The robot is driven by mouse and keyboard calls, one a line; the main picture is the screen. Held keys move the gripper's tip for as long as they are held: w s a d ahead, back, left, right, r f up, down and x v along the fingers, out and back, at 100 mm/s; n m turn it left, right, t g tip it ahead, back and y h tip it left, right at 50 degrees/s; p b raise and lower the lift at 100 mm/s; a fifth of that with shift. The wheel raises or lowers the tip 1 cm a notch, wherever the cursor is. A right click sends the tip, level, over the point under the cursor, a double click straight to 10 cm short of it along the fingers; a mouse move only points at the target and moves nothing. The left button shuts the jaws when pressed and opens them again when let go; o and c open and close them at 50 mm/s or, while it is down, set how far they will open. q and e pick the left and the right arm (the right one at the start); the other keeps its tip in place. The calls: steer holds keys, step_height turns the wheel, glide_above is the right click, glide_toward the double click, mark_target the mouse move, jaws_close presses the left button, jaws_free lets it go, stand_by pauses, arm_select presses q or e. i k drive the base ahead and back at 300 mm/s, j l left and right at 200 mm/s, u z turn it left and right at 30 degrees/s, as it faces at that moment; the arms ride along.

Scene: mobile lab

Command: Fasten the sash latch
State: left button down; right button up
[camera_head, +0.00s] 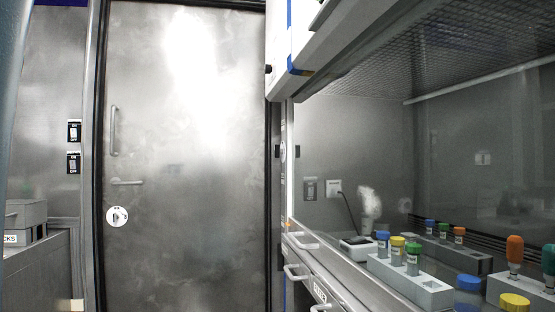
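The fume hood (300,85) fills the right side, and its front opening is open to view. The sash is not clearly made out; the hood's raised front edge (345,62) runs across the upper right. A small dark knob (268,69) sits on the hood's left side and may be part of a latch, but I cannot tell. Neither of my grippers is in view.
A closed metal door (190,170) with a handle (114,130) stands ahead. In the hood, tube racks (412,285) hold coloured-cap tubes near a small device (358,245). Drawer handles (297,272) stick out below. A grey box (25,215) sits on the left counter.

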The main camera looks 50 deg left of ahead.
mark_target(279, 151)
steer(key=u, duration=0.4)
steer(key=j+u, duration=0.1)
steer(key=u, duration=0.35)
steer(key=i+u, duration=0.1)
steer(key=u, duration=0.75)
steer(key=i+j+z, duration=0.1)
steer(key=i+j, duration=0.55)
steer(key=j, duration=0.1)
